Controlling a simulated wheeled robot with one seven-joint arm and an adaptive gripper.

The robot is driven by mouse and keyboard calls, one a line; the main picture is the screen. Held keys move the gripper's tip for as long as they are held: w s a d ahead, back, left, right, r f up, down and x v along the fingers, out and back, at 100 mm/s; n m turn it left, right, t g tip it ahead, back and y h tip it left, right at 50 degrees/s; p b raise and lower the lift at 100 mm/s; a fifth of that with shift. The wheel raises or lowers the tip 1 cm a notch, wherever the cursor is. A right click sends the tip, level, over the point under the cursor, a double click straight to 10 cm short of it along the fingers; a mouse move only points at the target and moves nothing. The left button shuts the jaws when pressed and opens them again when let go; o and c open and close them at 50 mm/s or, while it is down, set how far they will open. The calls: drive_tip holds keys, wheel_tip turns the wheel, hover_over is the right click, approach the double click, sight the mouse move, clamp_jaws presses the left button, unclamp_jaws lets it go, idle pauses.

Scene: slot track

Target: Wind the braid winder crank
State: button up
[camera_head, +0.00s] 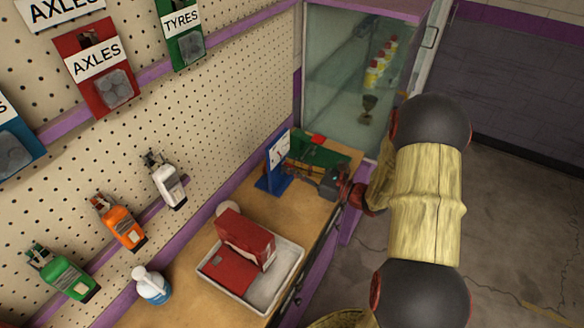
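A green device with a small red part on top (318,155), which looks like the braid winder, stands at the far end of the wooden counter. Its crank cannot be made out; my gripper hides part of its near right side. My gripper (328,186) is dark grey and sits low at the near right side of the green device, close to it or touching. My arm reaches in from the right. The fingers are too small and dark to show whether they are open or shut.
A blue stand with a white card (273,168) is just left of the device. A white tray (287,272) holding red boxes and a white-and-blue bottle (151,285) are nearer on the counter. A glass cabinet (345,75) stands behind. Pegboard (215,110) lines the left.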

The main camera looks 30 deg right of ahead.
clamp_jaws()
drive_tip(key=shift+s+a+n+b, duration=0.15)
drive_tip(key=shift+n+b, duration=0.25)
drive_tip(key=shift+n, duration=0.4)
drive_tip(key=shift+s+a+n+b, duration=0.1)
drive_tip(key=shift+a+n+b, duration=0.2)
drive_tip(key=shift+n, duration=0.5)
drive_tip(key=shift+d, duration=0.1)
drive_tip(key=o, duration=0.6)
unclamp_jaws()
drive_tip(key=v, duration=1.2)
